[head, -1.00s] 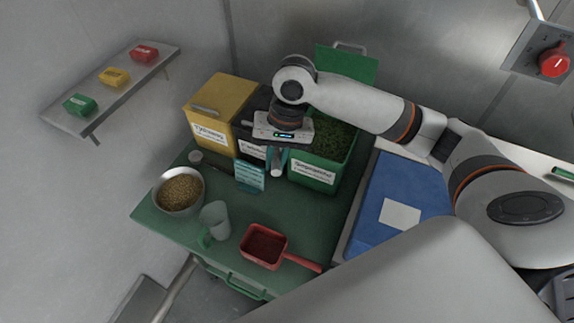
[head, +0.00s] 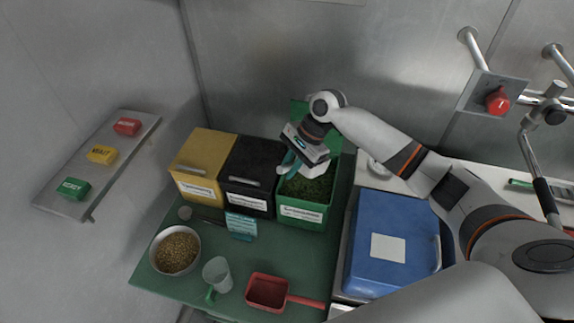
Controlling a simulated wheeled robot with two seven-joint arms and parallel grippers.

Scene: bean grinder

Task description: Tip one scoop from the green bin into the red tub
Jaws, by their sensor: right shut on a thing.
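The green bin (head: 301,214) stands open at the back of the green table, with its lid raised behind it and green contents (head: 308,188) inside. My right gripper (head: 289,168) is over the bin's left rim, tilted, with its teal fingers shut on a small white scoop (head: 315,172). The scoop is above the bin's contents and partly hidden; I cannot tell whether it holds anything. The red tub (head: 267,292), a square open container with a long handle to the right, sits at the table's front. My left gripper is not in view.
A black bin (head: 249,180) and a yellow bin (head: 200,165) stand closed to the left. A blue lidded box (head: 393,238) is at right.

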